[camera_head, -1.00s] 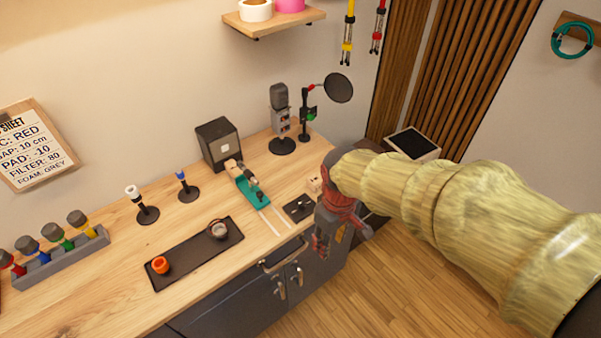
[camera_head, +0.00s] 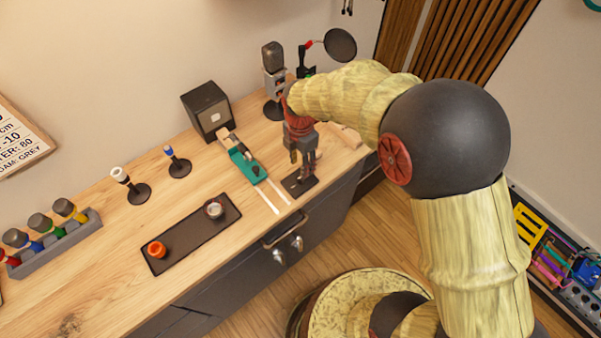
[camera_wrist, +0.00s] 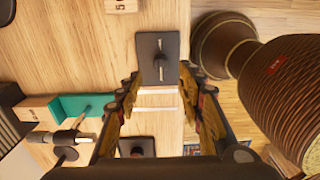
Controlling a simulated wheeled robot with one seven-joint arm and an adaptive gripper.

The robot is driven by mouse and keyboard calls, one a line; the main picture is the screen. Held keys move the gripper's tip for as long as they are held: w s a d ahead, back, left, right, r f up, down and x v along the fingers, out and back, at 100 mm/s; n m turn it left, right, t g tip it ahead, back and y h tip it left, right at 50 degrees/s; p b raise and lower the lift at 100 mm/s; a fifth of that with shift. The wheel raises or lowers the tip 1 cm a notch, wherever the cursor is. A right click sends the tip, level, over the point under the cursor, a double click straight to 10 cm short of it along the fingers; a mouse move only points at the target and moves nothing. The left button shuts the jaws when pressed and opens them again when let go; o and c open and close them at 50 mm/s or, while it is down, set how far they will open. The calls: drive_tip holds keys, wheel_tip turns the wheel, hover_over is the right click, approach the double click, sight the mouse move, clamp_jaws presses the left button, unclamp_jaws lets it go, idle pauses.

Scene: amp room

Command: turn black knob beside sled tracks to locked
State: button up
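The black knob's dark plate (camera_head: 301,187) lies on the bench near its front edge, right of the white sled tracks (camera_head: 270,199). In the wrist view the black knob (camera_wrist: 160,62) stands on the plate with a pale line across it, running up and down the picture. The teal sled (camera_head: 247,167) sits at the back of the tracks and shows in the wrist view (camera_wrist: 85,105). My gripper (camera_head: 303,171) points down over the plate, partly hiding it. In the wrist view its fingers (camera_wrist: 158,82) are apart and empty, with the knob just beyond the fingertips.
A microphone (camera_head: 273,75) on a stand and a round pop filter (camera_head: 341,45) stand behind my gripper. A black speaker box (camera_head: 207,110) is at the back. A dark tray (camera_head: 190,233) with an orange ring lies to the left. Drawer handles (camera_head: 287,250) stick out at the front.

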wheel_tip(320, 180, down, 6)
drive_tip(key=shift+f+b, duration=0.15)
drive_tip(key=shift+b, duration=0.15)
drive_tip(key=shift+c, duration=1)
drive_tip(key=c, duration=0.7)
clamp_jaws()
